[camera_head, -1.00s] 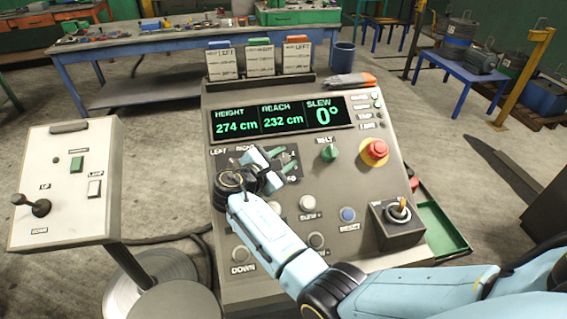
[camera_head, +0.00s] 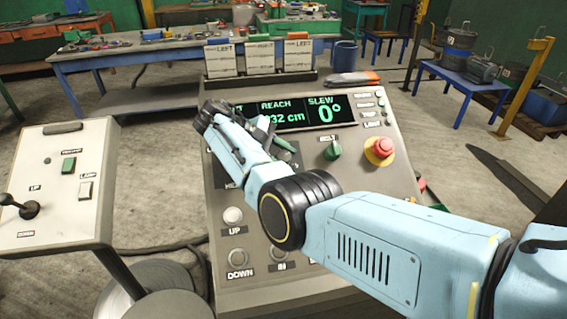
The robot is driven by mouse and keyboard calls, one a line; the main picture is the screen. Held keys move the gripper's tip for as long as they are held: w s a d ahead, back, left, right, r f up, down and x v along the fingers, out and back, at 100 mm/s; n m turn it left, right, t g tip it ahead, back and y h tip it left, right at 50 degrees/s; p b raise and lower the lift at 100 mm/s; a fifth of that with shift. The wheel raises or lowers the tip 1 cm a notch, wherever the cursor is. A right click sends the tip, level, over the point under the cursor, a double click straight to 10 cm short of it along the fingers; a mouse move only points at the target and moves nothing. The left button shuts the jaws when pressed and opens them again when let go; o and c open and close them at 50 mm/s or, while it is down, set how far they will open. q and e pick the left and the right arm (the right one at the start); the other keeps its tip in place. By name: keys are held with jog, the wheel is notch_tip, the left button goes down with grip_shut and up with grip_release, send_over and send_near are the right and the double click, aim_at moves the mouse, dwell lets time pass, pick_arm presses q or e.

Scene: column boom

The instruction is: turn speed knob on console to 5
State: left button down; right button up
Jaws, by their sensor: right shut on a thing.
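The console (camera_head: 380,180) stands in front of me with a sloped grey panel. My right arm reaches across it from the lower right. My right gripper (camera_head: 268,130) is at the upper left of the panel, just below the display. It is shut on the speed knob, a green knob (camera_head: 284,144) on a dark dial plate, mostly hidden by the fingers and wrist. The knob's pointer and scale numbers cannot be read. My left gripper is out of view.
The display (camera_head: 325,112) shows SLEW 0°, partly covered by my arm. A green BELT knob (camera_head: 331,149) and a red emergency button (camera_head: 381,150) sit to the right. Job cards (camera_head: 260,58) stand behind the panel. A lever pedestal (camera_head: 62,190) stands at left.

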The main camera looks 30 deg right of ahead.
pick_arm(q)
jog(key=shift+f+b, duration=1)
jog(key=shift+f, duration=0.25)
pick_arm(e)
jog(key=shift+m+g+y, duration=0.9)
jog(key=shift+m+y, duration=0.2)
jog(key=shift+m, duration=0.1)
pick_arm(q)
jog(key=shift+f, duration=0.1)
pick_arm(e)
jog(key=o, duration=1)
jog(key=shift+c, duration=0.2)
